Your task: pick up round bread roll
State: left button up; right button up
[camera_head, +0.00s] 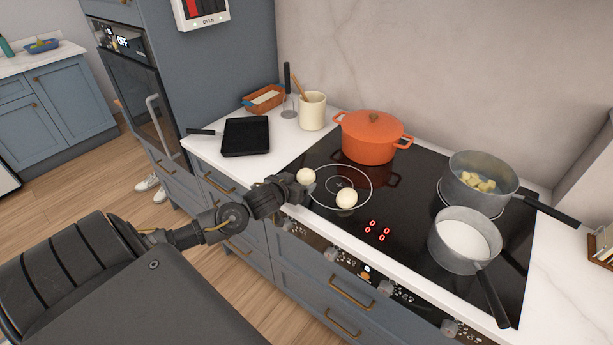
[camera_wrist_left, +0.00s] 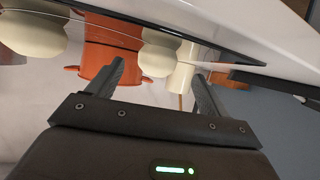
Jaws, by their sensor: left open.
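Two pale, round roll-like balls rest on the black hob. One roll (camera_head: 306,176) is by the hob's left front; the other roll (camera_head: 347,198) is to its right, inside a ring marking. I cannot tell from looks which is the bread roll. My left gripper (camera_head: 302,188) is open and empty, low over the hob's front edge and beside the left roll. In the left wrist view, which looks upside down, that roll (camera_wrist_left: 157,58) shows beyond and between the open fingers (camera_wrist_left: 157,78). The other roll (camera_wrist_left: 30,36) is at the far left. My right gripper is not in view.
An orange pot (camera_head: 370,139) stands behind the rolls. Two grey saucepans (camera_head: 465,245) stand to the right, handles outward. A black pan (camera_head: 246,136), cream crock (camera_head: 312,111) and orange dish (camera_head: 264,98) are on the white counter at left.

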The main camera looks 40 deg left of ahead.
aim_at(303, 178)
pick_arm(q)
jog(key=shift+w, duration=0.1)
jog(key=shift+w+p, duration=0.35)
jog(key=p+x, duration=0.1)
jog(key=x, duration=0.2)
jog(key=shift+w+f, duration=0.15)
jog(key=shift+w, duration=0.2)
jog(key=shift+w+f, duration=0.2)
jog(key=shift+w, duration=0.05)
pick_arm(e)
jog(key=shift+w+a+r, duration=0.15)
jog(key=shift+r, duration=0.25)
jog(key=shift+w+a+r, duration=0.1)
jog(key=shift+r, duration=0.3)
pick_arm(q)
jog(key=c, duration=1)
jog(key=shift+c, duration=0.2)
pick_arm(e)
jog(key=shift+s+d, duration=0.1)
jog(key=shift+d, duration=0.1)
pick_arm(q)
jog(key=shift+r, duration=0.15)
